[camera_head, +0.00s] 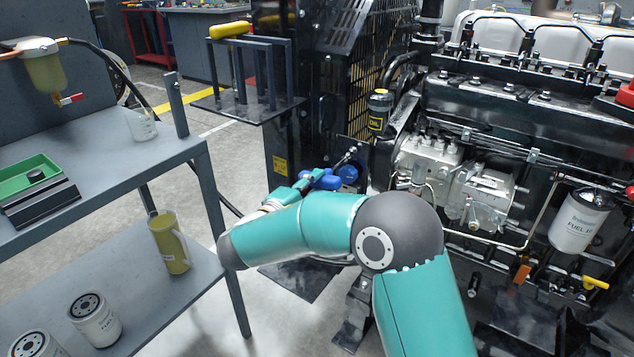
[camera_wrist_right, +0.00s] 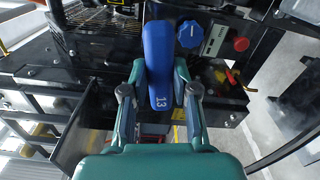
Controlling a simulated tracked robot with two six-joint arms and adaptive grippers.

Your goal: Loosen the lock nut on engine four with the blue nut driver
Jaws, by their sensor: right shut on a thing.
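The blue nut driver (camera_wrist_right: 158,48) has a thick blue handle marked 13 in the right wrist view. My right gripper (camera_wrist_right: 161,80) is shut on this handle, one finger on each side. In the head view, my right gripper (camera_head: 305,182) is partly hidden by my own arm, with the blue handle (camera_head: 323,180) at its tip, close to the engine's left end. A blue knob (camera_head: 348,173) sits just beyond the handle; it also shows in the right wrist view (camera_wrist_right: 189,34). I cannot make out the lock nut or the driver's tip. My left gripper is out of view.
A rack (camera_head: 250,105) with a yellow-handled tool stands behind the gripper. A grey shelf (camera_head: 105,178) at left holds a green tray, jugs and filters. The engine (camera_head: 480,190) fills the right side. A red button (camera_wrist_right: 241,43) sits on a panel beside the blue knob.

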